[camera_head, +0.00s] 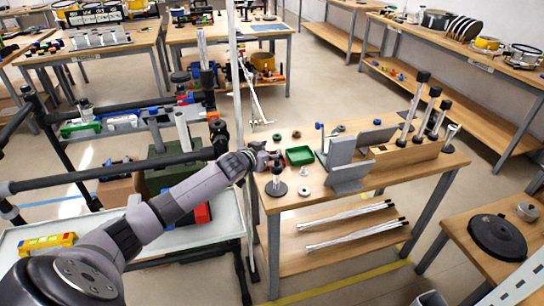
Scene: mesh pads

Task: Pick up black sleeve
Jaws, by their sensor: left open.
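My left arm reaches in from the lower left, and its gripper (270,157) is at the left edge of the wooden workbench (385,178), above small parts there. The gripper is small in the view, and I see nothing clearly held. Just below it a black round base with a short upright post (276,186) stands on the bench. I cannot tell which small dark part is the black sleeve; the gripper may hide some of it. My right gripper is not in view.
A green tray (299,155) lies right of the gripper. Grey angled plates (346,171) and a wooden block with black-topped rods (408,154) stand farther right. Small rings and discs (304,190) lie near the front edge. White rods (350,216) lie on the lower shelf.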

